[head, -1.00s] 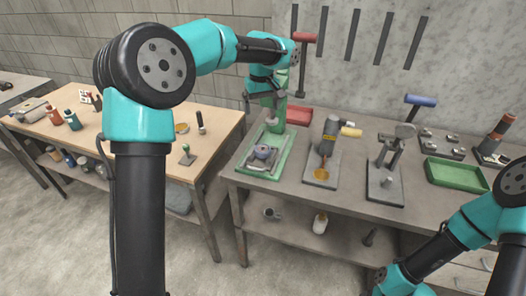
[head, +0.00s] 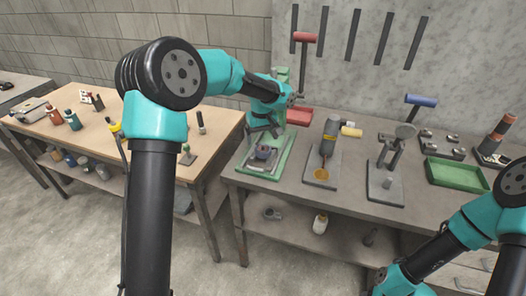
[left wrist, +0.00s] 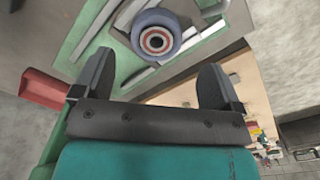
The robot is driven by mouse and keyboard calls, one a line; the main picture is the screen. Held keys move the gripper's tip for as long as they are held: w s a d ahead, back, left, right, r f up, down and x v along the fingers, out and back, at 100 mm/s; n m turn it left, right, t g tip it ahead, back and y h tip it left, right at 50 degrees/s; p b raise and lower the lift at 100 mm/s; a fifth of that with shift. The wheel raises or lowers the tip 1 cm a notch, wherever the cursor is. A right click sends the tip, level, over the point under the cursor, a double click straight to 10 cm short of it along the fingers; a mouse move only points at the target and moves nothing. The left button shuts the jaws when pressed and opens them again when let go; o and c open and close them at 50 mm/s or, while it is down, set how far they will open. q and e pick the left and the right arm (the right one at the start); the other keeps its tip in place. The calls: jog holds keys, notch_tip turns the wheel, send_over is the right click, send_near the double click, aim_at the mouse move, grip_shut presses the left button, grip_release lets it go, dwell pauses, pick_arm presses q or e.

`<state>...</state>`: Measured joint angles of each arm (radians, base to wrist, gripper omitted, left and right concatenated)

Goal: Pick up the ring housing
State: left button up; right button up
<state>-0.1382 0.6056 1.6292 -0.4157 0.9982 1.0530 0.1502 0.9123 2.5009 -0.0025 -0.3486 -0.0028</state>
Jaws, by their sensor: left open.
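The ring housing (head: 263,153) is a grey-blue round part with a hole, sitting in the green fixture (head: 246,170) at the left end of the grey workbench. In the left wrist view the ring housing (left wrist: 143,20) lies at the top middle, with reddish and pale rings and a dark centre inside it. My left gripper (head: 262,131) is above the fixture, close over the housing. In the left wrist view its two fingers (left wrist: 157,72) are wide apart with nothing between them. My right arm shows at the lower right, but its gripper is out of frame.
A grey stand with an orange disc (head: 321,174) and another grey stand (head: 385,190) are to the right. A green tray (head: 457,174) lies farther right. A red tray (head: 299,116) is behind the fixture. A wooden table (head: 100,135) stands to the left.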

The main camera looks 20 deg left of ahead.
aim_at(263, 146)
pick_arm(q)
jog(key=shift+d+f, duration=0.15)
jog(key=shift+f, duration=1.15)
jog(key=shift+d+f, duration=0.1)
jog(key=shift+f, duration=1.2)
jog(key=c, duration=1.3)
jog(key=shift+r, duration=0.1)
jog(key=shift+r, duration=1.7)
jog(key=s+d, duration=0.2)
jog(key=s, duration=0.3)
jog(key=s+d+r, duration=0.1)
jog(key=s, duration=0.4)
jog(key=s+d, duration=0.2)
jog(key=s, duration=0.3)
jog(key=shift+d+r, duration=0.25)
jog(key=shift+d, duration=0.05)
